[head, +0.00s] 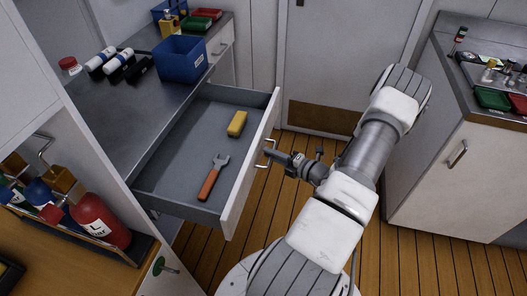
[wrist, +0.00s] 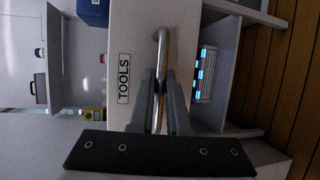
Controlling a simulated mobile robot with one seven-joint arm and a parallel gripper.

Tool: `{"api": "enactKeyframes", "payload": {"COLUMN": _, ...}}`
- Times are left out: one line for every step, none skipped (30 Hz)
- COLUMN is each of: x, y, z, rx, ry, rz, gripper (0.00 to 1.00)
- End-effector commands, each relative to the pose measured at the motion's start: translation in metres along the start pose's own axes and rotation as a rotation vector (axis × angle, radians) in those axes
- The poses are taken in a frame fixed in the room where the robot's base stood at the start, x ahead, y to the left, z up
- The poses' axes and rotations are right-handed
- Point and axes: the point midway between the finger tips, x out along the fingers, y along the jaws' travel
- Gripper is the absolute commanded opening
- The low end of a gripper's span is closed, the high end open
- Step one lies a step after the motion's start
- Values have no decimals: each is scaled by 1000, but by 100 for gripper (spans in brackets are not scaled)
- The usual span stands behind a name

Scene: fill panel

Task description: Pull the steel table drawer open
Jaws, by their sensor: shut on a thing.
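The steel table (head: 140,113) stands at the left in the head view, and its drawer (head: 178,160) is pulled well out. An orange-handled wrench (head: 212,178) and a yellow block-like item (head: 237,124) lie inside the drawer. The drawer front is white and carries a bar handle (head: 264,152). In the wrist view the handle (wrist: 161,50) runs between my fingers, beside a label reading TOOLS (wrist: 124,78). My gripper (head: 272,157) is shut on the handle; its two fingers also show in the wrist view (wrist: 160,90).
A white cabinet (head: 450,165) is at the right. Wood floor lies open between.

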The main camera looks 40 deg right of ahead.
Motion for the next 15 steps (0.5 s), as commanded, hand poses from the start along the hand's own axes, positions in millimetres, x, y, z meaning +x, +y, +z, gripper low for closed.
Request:
{"api": "enactKeyframes", "payload": {"x": -1, "y": 0, "z": 1, "rx": 0, "ry": -1, "rz": 0, "gripper": 0}}
{"api": "enactKeyframes", "payload": {"x": -2, "y": 0, "z": 1, "rx": 0, "ry": 0, "rz": 0, "gripper": 0}}
{"api": "enactKeyframes", "payload": {"x": -2, "y": 0, "z": 1, "rx": -1, "ry": -1, "rz": 0, "gripper": 0}}
{"api": "enactKeyframes", "payload": {"x": -2, "y": 0, "z": 1, "rx": -1, "ry": 0, "rz": 1, "gripper": 0}}
{"api": "enactKeyframes", "payload": {"x": -2, "y": 0, "z": 1, "rx": -1, "ry": -1, "rz": 1, "gripper": 0}}
{"api": "enactKeyframes", "payload": {"x": -2, "y": 0, "z": 1, "rx": -1, "ry": -1, "rz": 1, "gripper": 0}}
{"api": "enactKeyframes", "payload": {"x": -2, "y": 0, "z": 1, "rx": -1, "ry": -1, "rz": 1, "gripper": 0}}
{"api": "enactKeyframes", "payload": {"x": -2, "y": 0, "z": 1, "rx": -1, "ry": -1, "rz": 1, "gripper": 0}}
{"api": "enactKeyframes", "payload": {"x": -2, "y": 0, "z": 1, "rx": -1, "ry": -1, "rz": 1, "gripper": 0}}
{"api": "enactKeyframes", "payload": {"x": -2, "y": 0, "z": 1, "rx": -1, "ry": -1, "rz": 1, "gripper": 0}}
{"api": "enactKeyframes", "payload": {"x": -2, "y": 0, "z": 1, "rx": -1, "ry": -1, "rz": 0, "gripper": 0}}
{"api": "enactKeyframes", "payload": {"x": -1, "y": 0, "z": 1, "rx": -1, "ry": -1, "rz": 1, "gripper": 18}}
{"api": "enactKeyframes", "payload": {"x": -1, "y": 0, "z": 1, "rx": -1, "ry": -1, "rz": 1, "gripper": 24}}
{"api": "enactKeyframes", "payload": {"x": -1, "y": 0, "z": 1, "rx": -1, "ry": -1, "rz": 1, "gripper": 29}}
{"api": "enactKeyframes", "payload": {"x": -1, "y": 0, "z": 1, "rx": -1, "ry": -1, "rz": 0, "gripper": 36}}
